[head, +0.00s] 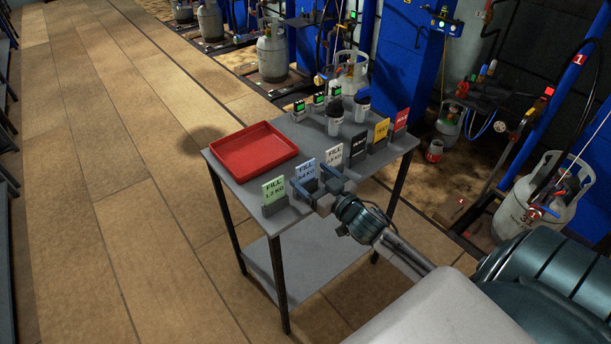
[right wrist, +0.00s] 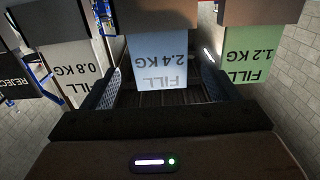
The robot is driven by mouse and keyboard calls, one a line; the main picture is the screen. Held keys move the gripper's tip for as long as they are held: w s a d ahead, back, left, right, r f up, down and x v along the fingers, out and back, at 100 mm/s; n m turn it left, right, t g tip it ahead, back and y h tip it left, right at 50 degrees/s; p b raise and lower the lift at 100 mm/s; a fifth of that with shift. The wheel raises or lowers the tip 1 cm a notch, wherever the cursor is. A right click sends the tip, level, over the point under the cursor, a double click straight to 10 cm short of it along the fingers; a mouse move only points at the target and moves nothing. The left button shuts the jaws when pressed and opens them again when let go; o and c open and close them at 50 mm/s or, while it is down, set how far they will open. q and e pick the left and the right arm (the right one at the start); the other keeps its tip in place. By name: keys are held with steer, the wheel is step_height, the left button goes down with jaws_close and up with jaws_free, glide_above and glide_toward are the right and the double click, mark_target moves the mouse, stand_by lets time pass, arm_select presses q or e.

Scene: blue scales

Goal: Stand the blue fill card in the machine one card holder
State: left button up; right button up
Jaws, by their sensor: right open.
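The blue fill card (head: 304,171), marked 2.4 KG, stands upright in a dark block at the near edge of the grey table. In the right wrist view the blue card (right wrist: 161,62) appears upside down, between the two fingers. My right gripper (head: 327,183) is open at the card, one finger on each side of it. I cannot tell whether the fingers touch it. A red sign with a 1 (head: 579,60) is on the blue post at the right. I cannot make out the machine one card holder. My left gripper is not in view.
The green 1.2 KG card (head: 273,189) and white 0.8 KG card (head: 334,156) stand close on either side. Black, yellow and red cards continue the row. A red tray (head: 254,150), bottles and small devices share the grey table (head: 230,184). Gas cylinders stand behind and right.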

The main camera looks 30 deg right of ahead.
mark_target(306, 171)
steer(key=shift+w, duration=0.5)
steer(key=shift+w+a, duration=0.2)
steer(key=shift+w, duration=1.85)
steer(key=c, duration=1.1)
steer(key=shift+r, duration=0.1)
steer(key=shift+c, duration=0.2)
